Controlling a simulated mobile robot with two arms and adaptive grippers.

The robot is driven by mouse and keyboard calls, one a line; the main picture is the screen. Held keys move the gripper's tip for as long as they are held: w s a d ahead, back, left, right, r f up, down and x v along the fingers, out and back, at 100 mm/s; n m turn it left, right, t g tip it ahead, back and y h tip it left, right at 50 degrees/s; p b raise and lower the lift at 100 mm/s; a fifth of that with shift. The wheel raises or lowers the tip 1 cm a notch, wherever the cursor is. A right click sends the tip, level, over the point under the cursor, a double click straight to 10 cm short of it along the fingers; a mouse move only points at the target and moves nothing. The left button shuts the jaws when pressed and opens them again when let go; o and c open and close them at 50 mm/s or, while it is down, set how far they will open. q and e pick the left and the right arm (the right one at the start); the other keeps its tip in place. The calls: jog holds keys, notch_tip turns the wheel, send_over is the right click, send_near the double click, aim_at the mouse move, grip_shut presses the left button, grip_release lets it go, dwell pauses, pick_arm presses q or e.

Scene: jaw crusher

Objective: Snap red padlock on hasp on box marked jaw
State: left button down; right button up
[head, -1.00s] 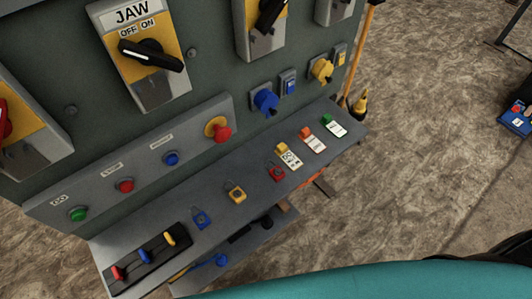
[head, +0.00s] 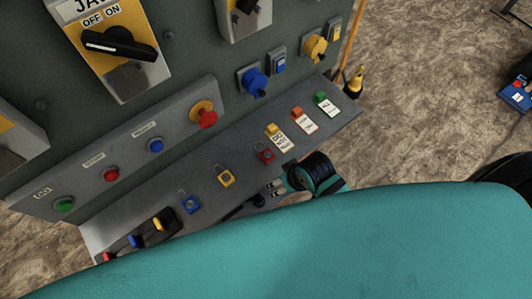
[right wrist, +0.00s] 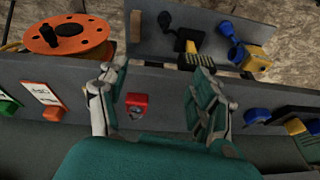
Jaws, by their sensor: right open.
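The red padlock (head: 265,153) lies on the grey shelf (head: 240,150), between a yellow padlock (head: 226,178) and a yellow-topped tag (head: 280,142). The box marked JAW (head: 150,72) is at upper left, its label partly cut off by the picture edge. Its black handle (head: 118,43) lies across the OFF ON plate; I cannot make out the hasp clearly. My right gripper (head: 277,190) is just in front of the shelf, close to the red padlock. In the right wrist view the red padlock (right wrist: 137,105) shows between the open, empty fingers (right wrist: 155,78). My left gripper is not in view.
A blue padlock (head: 190,203) and a rack of coloured handles (head: 145,238) lie farther left on the shelf. A button panel (head: 130,155) runs behind.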

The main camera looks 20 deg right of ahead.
jog(key=w+a+r+n+g+y, duration=0.1)
jog(key=w+a+r+n+y, duration=0.1)
jog(key=w+a+r, duration=0.55)
jog(key=w+d+r+g+h, duration=0.2)
jog(key=w+d+r+h, duration=0.2)
jog(key=d+r, duration=0.25)
jog(key=p, duration=0.2)
send_over(266, 154)
jog(key=shift+m, duration=0.3)
notch_tip(266, 154, down, 11)
jog(key=shift+s+f, duration=0.1)
jog(key=shift+f, duration=0.6)
notch_tip(266, 154, down, 4)
jog(key=shift+f+p, duration=0.2)
jog(key=shift+p, duration=0.25)
